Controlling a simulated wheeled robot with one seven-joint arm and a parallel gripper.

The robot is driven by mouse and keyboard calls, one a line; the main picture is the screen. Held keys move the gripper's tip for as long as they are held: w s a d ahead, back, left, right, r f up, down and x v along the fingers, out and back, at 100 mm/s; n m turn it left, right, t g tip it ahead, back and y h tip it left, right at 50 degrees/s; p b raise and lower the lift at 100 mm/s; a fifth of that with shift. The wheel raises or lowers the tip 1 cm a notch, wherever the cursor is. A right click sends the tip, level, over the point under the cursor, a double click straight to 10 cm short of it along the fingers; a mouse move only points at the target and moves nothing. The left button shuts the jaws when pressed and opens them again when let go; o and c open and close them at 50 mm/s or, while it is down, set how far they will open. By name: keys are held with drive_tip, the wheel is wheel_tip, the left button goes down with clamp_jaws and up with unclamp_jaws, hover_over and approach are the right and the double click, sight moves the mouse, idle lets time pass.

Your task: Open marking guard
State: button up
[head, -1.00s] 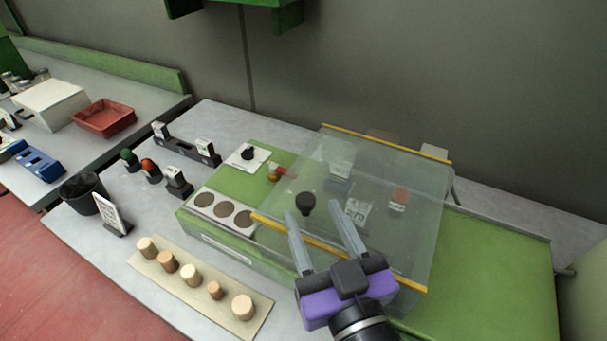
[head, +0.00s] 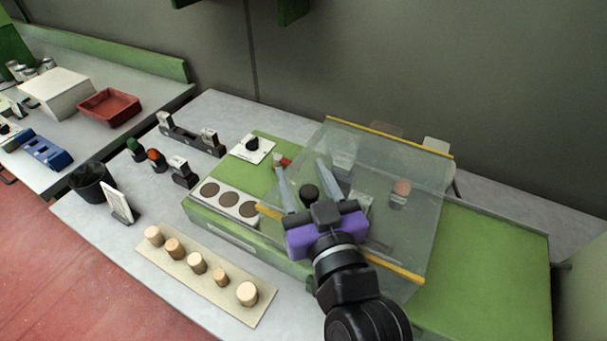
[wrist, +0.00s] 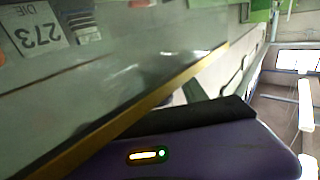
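The marking guard (head: 400,165) is a clear cover with yellow edge strips over the green machine; it looks closed. A dark round knob (head: 309,192) shows at the guard's front left. My gripper (head: 300,167) is open above the guard, its two pale fingers apart and pointing toward the back. In the head view the knob appears between the fingers, near the purple palm; I cannot tell if they touch it. In the wrist view the clear panel (wrist: 110,75) and its yellow edge (wrist: 135,112) lie close to my gripper's purple body; the fingertips are not clear there.
A plate with dark round pads (head: 229,198) lies left of the guard. A board with several corks (head: 205,275) lies in front. A small panel with a black knob (head: 252,148) and a red-handled part (head: 283,161) sit by the guard's left side. The green surface (head: 490,270) at right is clear.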

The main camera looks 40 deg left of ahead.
clamp_jaws()
idle(1.3)
